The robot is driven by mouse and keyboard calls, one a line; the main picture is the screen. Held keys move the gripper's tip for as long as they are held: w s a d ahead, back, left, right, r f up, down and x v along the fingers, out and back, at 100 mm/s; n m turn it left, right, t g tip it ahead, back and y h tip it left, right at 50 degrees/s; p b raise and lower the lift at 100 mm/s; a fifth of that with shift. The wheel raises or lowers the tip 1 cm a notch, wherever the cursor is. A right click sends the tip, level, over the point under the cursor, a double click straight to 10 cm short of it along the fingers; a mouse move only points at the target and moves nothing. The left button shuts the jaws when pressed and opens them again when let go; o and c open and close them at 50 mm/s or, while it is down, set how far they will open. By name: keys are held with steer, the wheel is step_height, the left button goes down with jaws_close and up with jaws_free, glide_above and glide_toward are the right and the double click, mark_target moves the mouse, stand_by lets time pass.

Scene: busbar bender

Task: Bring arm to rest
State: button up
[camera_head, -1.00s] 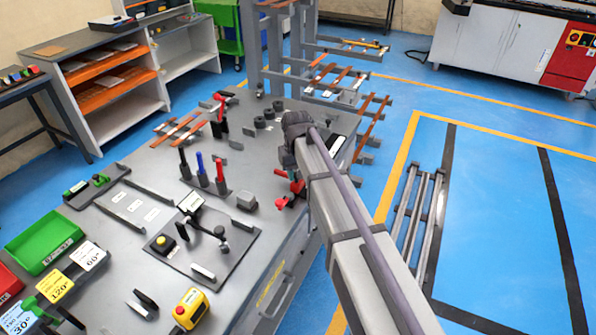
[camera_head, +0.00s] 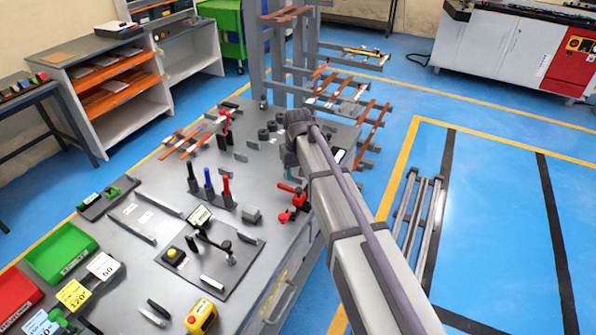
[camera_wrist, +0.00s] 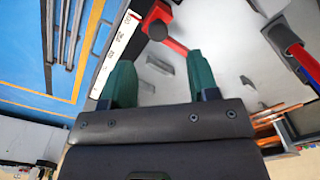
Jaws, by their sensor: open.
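My gripper (camera_wrist: 162,80) shows in the wrist view with its two green fingers apart. The space between the fingers is empty. A red clamp with a black knob (camera_wrist: 172,38) lies beyond the fingertips, and I cannot tell how far off it is. In the head view my arm reaches in from the lower right over the right edge of the grey workbench (camera_head: 150,262). My gripper is not clearly visible there, hidden by the arm's end. A red clamp (camera_head: 292,196) sits at the bench's right edge, just left of the arm.
Black, blue and red upright handles (camera_head: 209,184) stand mid-bench. A plate with a black lever (camera_head: 228,247) and a yellow control box (camera_head: 200,317) are nearer. Copper bars stick out from the rack (camera_head: 350,85) beyond the arm. Blue floor (camera_head: 490,220) is open at right.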

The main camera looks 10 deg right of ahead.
step_height(320, 180, up, 3)
steer(key=shift+r+p, duration=0.1)
steer(key=shift+p, duration=0.55)
steer(key=s+d+m, duration=0.1)
steer(key=s+d, duration=0.3)
steer(key=s, duration=0.7)
steer(key=s+d+m, duration=0.1)
steer(key=s+d, duration=0.4)
steer(key=s, duration=0.7)
